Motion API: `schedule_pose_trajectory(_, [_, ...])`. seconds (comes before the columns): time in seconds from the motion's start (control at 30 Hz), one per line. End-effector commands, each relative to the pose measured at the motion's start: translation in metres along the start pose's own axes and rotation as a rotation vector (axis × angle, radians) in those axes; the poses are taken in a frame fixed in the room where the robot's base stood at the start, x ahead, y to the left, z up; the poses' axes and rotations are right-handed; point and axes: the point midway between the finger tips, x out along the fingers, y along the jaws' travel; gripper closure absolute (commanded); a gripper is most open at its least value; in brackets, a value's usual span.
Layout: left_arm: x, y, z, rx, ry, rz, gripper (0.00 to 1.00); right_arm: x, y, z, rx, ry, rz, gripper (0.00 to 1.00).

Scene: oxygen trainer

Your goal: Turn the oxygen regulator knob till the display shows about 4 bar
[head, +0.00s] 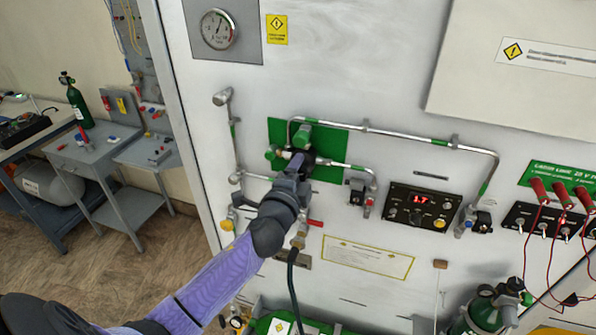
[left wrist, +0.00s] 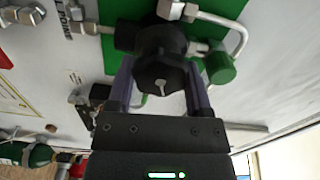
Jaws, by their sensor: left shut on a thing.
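The oxygen regulator is mounted on a green plate (head: 330,139) on the white panel. Its black knob (left wrist: 162,78) has a pale pointer mark and sits between my left gripper's fingers in the left wrist view. My left gripper (head: 299,166) is shut on the knob, and it hides most of the knob in the head view. In the left wrist view the gripper (left wrist: 160,68) has one finger on each side of the knob. The display (head: 421,198) right of the regulator reads 1.7 in red digits. My right gripper is not in view.
Metal pipes (head: 405,136) run across the panel beside the regulator. A round gauge (head: 218,29) is at the upper left. A dark hose (head: 294,290) hangs below my gripper. Red plugs with cables (head: 560,193) are at the right. A workbench (head: 85,150) stands at the left.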

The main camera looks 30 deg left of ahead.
Motion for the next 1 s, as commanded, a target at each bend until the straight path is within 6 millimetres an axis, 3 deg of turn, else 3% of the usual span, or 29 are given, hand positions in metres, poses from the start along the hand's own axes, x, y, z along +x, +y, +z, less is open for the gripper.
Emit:
schedule_pose_trajectory(0.5, [-0.0002,0.0007,-0.0004,0.018,0.002,0.001,0.94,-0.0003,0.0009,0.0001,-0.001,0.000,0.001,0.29])
schedule_pose_trajectory(0.53, [-0.0002,0.0007,-0.0004,0.018,0.002,0.001,0.33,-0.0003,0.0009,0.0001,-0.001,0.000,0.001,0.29])
schedule_pose_trajectory(0.67, [-0.0001,0.0006,-0.0003,0.018,0.001,0.001,0.05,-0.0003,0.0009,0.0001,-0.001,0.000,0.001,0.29])
schedule_pose_trajectory(0.7, [-0.0001,0.0006,-0.0003,0.018,0.001,0.001,0.00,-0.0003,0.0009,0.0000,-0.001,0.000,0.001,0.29])
schedule_pose_trajectory(1.0, [-0.0076,0.0014,-0.0002,0.018,0.001,0.002,0.00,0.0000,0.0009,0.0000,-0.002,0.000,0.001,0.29])
